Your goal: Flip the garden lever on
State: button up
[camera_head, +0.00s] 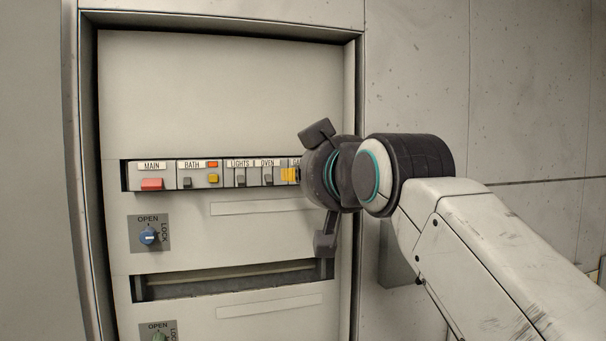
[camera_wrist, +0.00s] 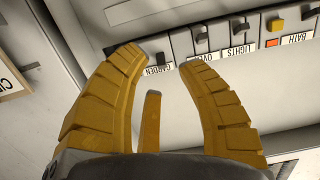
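The garden breaker carries a GARDEN label (camera_wrist: 157,70) in the wrist view. In the head view my gripper hides most of this breaker at the right end of the row. My gripper (camera_wrist: 166,57) has its yellow fingers apart, with the tips close around the garden lever. I cannot tell whether they touch it. A narrower yellow finger with a dark tip stands between them.
Left of garden are the oven lever (camera_head: 267,179), the lights lever (camera_head: 240,180), the bath switch (camera_head: 187,183) and the red main switch (camera_head: 151,183). A blue OPEN/LOCK knob (camera_head: 149,237) sits below. The raised cabinet frame (camera_head: 350,100) borders the panel at right.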

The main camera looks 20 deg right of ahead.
jog(key=s, duration=0.8)
jog(key=shift+r, duration=0.4)
notch_tip(320, 180, down, 26)
jog(key=s+g, duration=0.2)
jog(key=g, duration=0.6)
jog(key=s+f+g, duration=0.2)
jog(key=s+f, duration=0.4)
jog(key=f, duration=0.3)
jog(key=s+f+g, duration=0.2)
jog(key=s+f, duration=0.5)
jog(key=f, duration=0.3)
jog(key=shift+s+g, duration=0.2)
jog(key=shift+g, duration=0.2)
jog(key=shift+o, duration=0.3)
